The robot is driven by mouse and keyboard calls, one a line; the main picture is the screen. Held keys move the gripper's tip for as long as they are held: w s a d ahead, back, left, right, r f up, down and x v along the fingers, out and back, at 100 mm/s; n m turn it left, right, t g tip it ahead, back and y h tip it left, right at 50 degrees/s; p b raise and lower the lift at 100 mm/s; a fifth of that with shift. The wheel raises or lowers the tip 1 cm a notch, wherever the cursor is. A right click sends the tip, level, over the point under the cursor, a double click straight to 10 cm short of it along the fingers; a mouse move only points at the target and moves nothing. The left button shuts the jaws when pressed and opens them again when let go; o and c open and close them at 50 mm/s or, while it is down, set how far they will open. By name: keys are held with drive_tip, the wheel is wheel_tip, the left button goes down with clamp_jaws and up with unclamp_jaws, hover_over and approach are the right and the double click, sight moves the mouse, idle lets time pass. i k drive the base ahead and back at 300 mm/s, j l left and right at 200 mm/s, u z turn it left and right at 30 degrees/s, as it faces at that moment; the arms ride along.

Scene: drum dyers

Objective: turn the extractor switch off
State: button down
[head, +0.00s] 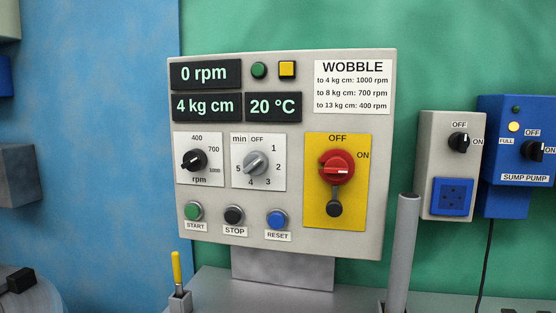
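A red rotary switch (337,167) sits on a yellow plate (352,213) at the right of a grey control panel (283,240). The plate reads OFF at the top and ON at the upper right. A short white mark on the red knob lies on its right side, roughly level, towards the ON side. A dark round-ended piece (334,208) hangs just below the knob. No label on the panel names the extractor. My gripper is not in view.
The panel displays (206,74) read 0 rpm, 4 kg cm and 20 °C. Two smaller knobs and START, STOP and RESET buttons share the panel. A grey post (403,250) stands at the lower right. A grey switch box (438,190) and blue sump pump box (505,190) are further right.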

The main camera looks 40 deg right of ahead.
sight(339, 166)
drive_tip(key=k+z, duration=0.1)
drive_tip(key=z, duration=0.7)
drive_tip(key=k+l+z, duration=0.1)
drive_tip(key=z, duration=0.35)
drive_tip(key=k+l+u, duration=0.1)
drive_tip(key=k, duration=0.45)
drive_tip(key=l, duration=0.1)
